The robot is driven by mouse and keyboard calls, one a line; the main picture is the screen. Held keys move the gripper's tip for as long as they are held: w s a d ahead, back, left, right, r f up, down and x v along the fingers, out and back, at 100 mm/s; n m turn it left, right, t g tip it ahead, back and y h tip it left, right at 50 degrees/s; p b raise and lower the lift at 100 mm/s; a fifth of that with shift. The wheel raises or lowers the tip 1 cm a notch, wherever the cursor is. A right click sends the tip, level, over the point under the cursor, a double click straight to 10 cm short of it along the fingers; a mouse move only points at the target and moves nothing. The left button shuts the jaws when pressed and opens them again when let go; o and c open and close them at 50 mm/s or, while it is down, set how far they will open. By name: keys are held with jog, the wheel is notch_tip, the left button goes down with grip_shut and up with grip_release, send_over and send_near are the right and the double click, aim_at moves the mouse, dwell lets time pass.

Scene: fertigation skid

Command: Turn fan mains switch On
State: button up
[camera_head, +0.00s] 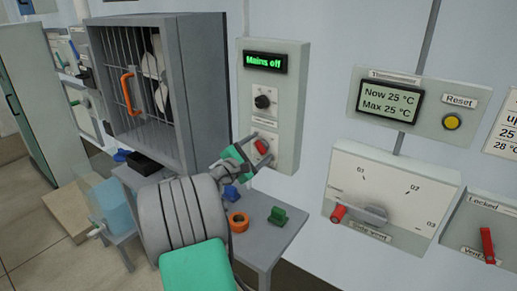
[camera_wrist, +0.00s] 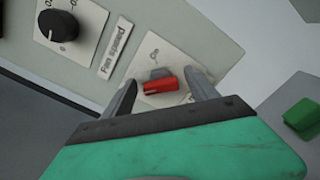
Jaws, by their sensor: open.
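The fan panel (camera_head: 292,92) is a grey box on the wall with a lit green display (camera_head: 266,62) reading "Mains off". Below it sits a black fan speed knob (camera_head: 262,102), also in the wrist view (camera_wrist: 58,27). The red mains switch (camera_head: 261,147) is lowest on the panel. In the wrist view the red switch lever (camera_wrist: 158,86) lies on a pale plate marked "On" at its upper end. My gripper (camera_wrist: 163,82) is open, with one finger on each side of the lever. Whether a finger touches it, I cannot tell.
A barred grey fan box (camera_head: 150,85) with an orange handle stands left of the panel. A small grey table (camera_head: 262,240) below carries an orange ring (camera_head: 238,222) and a green block (camera_head: 278,215). A thermometer unit (camera_head: 395,104) and vent dial (camera_head: 385,190) are right.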

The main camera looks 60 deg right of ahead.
jog(key=c, duration=1.4)
